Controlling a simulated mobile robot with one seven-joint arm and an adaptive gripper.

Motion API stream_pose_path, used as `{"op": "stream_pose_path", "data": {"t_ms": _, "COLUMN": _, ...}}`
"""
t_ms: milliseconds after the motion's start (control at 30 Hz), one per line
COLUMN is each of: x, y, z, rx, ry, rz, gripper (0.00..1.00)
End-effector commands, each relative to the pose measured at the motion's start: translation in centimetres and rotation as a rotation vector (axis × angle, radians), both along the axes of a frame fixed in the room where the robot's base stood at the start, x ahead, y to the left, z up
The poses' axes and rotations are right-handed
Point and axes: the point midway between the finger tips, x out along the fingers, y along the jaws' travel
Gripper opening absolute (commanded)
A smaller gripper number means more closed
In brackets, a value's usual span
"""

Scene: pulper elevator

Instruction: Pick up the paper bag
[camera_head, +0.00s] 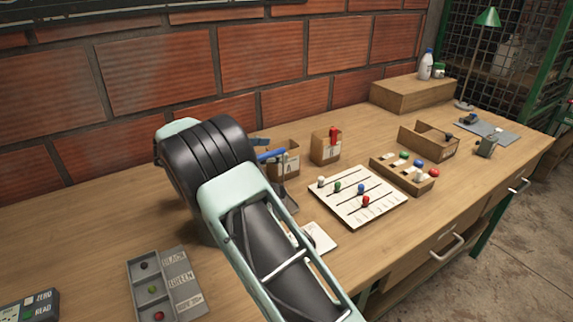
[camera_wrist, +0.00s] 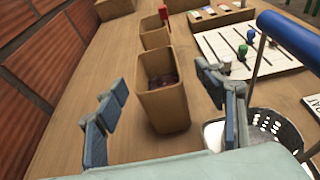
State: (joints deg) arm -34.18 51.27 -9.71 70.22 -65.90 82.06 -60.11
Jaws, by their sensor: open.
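A brown, open-topped paper bag (camera_wrist: 165,108) stands upright on the bench in the wrist view, with something dark inside. In the head view the bag (camera_head: 289,165) shows a label with a letter and is partly hidden by my arm. My gripper (camera_wrist: 162,82) is open, with one blue-grey finger on each side of the bag. The fingers look apart from its walls. In the head view my arm hides most of the gripper.
A second brown container (camera_head: 325,148) with a red item stands just beyond. A white board with coloured knobs (camera_head: 355,198) lies to the right. The brick wall (camera_head: 260,55) runs behind.

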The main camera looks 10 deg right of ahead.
Motion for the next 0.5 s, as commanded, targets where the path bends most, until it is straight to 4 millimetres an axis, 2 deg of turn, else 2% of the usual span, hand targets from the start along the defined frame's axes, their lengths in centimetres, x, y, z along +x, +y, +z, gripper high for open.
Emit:
{"op": "stream_pose_path", "data": {"t_ms": 200, "x": 1.2, "y": -3.3, "z": -1.1, "rx": -0.001, "ry": 0.001, "rz": -0.005, "gripper": 0.64}}
{"op": "stream_pose_path", "data": {"t_ms": 500, "x": 2.5, "y": -5.6, "z": -1.8, "rx": 0.000, "ry": 0.000, "rz": -0.004, "gripper": 0.64}}
